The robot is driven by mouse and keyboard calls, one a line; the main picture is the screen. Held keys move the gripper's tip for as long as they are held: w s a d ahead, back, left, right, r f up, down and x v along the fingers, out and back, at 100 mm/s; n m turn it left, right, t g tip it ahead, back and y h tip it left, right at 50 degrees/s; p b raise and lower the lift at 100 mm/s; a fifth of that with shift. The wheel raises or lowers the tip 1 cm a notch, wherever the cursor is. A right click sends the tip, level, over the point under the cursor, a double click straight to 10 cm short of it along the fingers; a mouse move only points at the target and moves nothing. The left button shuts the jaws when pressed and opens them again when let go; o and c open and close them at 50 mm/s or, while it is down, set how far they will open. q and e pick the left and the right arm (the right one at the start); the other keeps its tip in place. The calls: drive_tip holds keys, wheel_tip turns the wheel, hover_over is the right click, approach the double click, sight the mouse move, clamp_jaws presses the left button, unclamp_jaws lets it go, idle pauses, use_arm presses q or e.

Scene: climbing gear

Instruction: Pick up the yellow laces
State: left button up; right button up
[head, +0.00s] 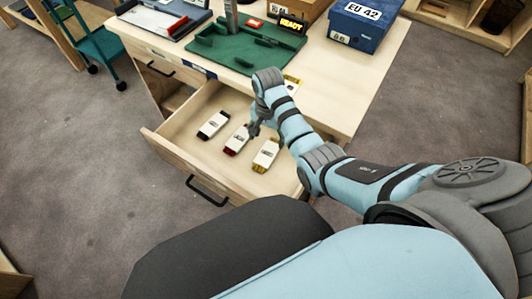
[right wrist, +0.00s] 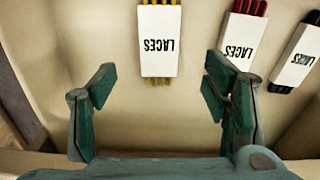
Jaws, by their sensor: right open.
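The yellow laces (head: 265,155) lie in the open drawer, bundled in a white sleeve, the rightmost of three packs in the head view. In the right wrist view the yellow laces (right wrist: 159,45) lie ahead of the fingertips, roughly centred between them. The red laces (head: 237,140) lie in the middle and the black laces (head: 213,125) on the left. My right gripper (head: 257,129) is over the drawer, open and empty. In the right wrist view its two fingers (right wrist: 160,85) are spread wide, with no laces between them. My left gripper is not in view.
The drawer (head: 182,150) is pulled out from the workbench, with raised walls around the packs. The drawer floor around the packs is bare.

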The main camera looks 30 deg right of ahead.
sight(268, 152)
drive_tip(key=f+b, duration=0.1)
drive_tip(key=f, duration=0.3)
drive_tip(key=f+b, duration=0.2)
drive_tip(key=f, duration=0.2)
drive_tip(key=shift+w+d+f, duration=0.1)
drive_tip(key=shift+d+f, duration=0.1)
drive_tip(key=shift+f, duration=0.05)
drive_tip(key=shift+r, duration=0.1)
drive_tip(key=c, duration=1)
